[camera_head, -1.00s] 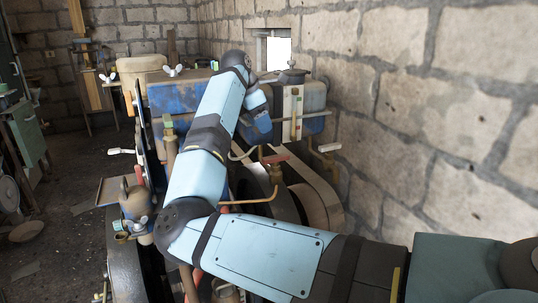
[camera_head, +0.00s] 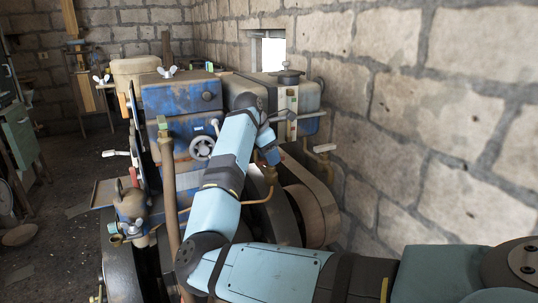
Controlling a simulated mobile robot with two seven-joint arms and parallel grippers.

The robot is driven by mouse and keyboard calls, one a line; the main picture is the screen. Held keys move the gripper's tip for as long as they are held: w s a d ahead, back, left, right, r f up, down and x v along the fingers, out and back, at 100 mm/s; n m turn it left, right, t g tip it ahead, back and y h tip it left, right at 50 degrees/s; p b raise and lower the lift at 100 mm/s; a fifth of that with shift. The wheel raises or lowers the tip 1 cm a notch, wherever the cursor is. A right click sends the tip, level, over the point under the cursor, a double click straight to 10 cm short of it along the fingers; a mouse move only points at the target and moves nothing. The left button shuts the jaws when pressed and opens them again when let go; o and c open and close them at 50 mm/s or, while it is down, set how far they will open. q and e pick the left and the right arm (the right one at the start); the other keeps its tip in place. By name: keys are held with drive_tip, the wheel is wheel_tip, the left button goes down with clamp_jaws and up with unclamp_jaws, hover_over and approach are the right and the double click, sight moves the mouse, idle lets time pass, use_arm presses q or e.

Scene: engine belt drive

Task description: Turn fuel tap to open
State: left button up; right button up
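My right arm comes in from the lower right and reaches over the engine. My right gripper (camera_head: 268,150) points down below the blue tank, just above a brass tap-like fitting (camera_head: 270,177) with a pipe running from it. The gripper covers the fitting's top and red handle. I cannot tell whether the fingers touch it or how far they are open. A second brass fitting with a pale lever (camera_head: 325,148) sits to the right, apart from the gripper. I cannot tell for certain which is the fuel tap. My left gripper is out of view.
The blue tank (camera_head: 309,97) with a dark cap stands behind the gripper, near the stone wall (camera_head: 420,130). A blue engine block (camera_head: 182,95) with a handwheel (camera_head: 202,148) is left of my arm. A belt wheel (camera_head: 312,213) lies below right.

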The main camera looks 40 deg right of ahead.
clamp_jaws()
